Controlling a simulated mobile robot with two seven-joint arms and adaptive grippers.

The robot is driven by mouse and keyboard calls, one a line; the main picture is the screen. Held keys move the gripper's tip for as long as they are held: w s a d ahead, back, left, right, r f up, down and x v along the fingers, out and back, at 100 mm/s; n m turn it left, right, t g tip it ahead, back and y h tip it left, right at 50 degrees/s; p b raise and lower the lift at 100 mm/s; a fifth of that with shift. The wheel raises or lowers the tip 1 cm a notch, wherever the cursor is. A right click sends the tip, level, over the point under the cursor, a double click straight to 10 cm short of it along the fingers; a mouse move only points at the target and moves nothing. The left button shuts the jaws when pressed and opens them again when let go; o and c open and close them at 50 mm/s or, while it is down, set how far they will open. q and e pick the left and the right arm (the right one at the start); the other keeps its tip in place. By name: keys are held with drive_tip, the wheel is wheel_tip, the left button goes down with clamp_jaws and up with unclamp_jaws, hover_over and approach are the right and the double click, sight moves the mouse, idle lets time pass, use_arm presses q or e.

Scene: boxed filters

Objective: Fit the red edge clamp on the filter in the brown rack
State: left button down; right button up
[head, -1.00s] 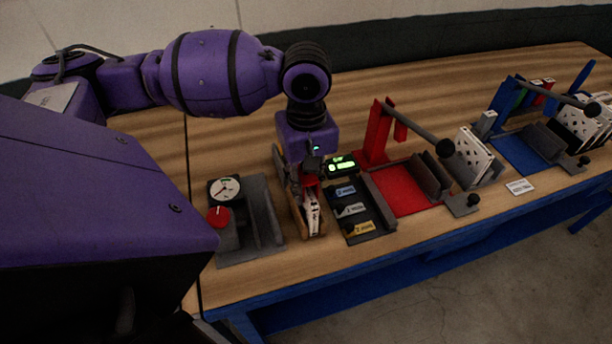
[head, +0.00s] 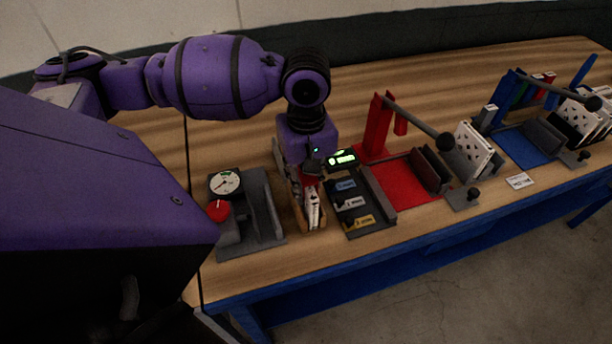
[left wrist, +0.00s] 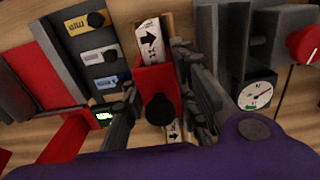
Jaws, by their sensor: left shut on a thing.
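The red edge clamp (left wrist: 154,80) with its black round knob sits between the fingers of my left gripper (left wrist: 160,92) in the left wrist view. My left gripper (head: 309,178) is shut on it, above the brown rack (head: 296,204). The white filter (head: 313,208) stands upright in that rack. In the left wrist view the filter (left wrist: 150,42) shows black arrows on its edge, at both ends of the clamp. The clamp lies over the middle of that edge; I cannot tell whether it is fully seated. My right gripper is not in view.
A grey fixture with a dial gauge (head: 225,183) and red knob stands close left of the rack. A dark tray of labelled tags (head: 347,202) stands close right. Farther right are a red press station (head: 400,185) and a blue one (head: 525,150).

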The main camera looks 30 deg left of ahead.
use_arm(q)
drive_tip(key=shift+f, duration=0.75)
drive_tip(key=c, duration=1.3)
unclamp_jaws()
wheel_tip(320, 180, up, 12)
drive_tip(key=shift+r, duration=0.1)
wheel_tip(320, 180, up, 7)
idle(0.8)
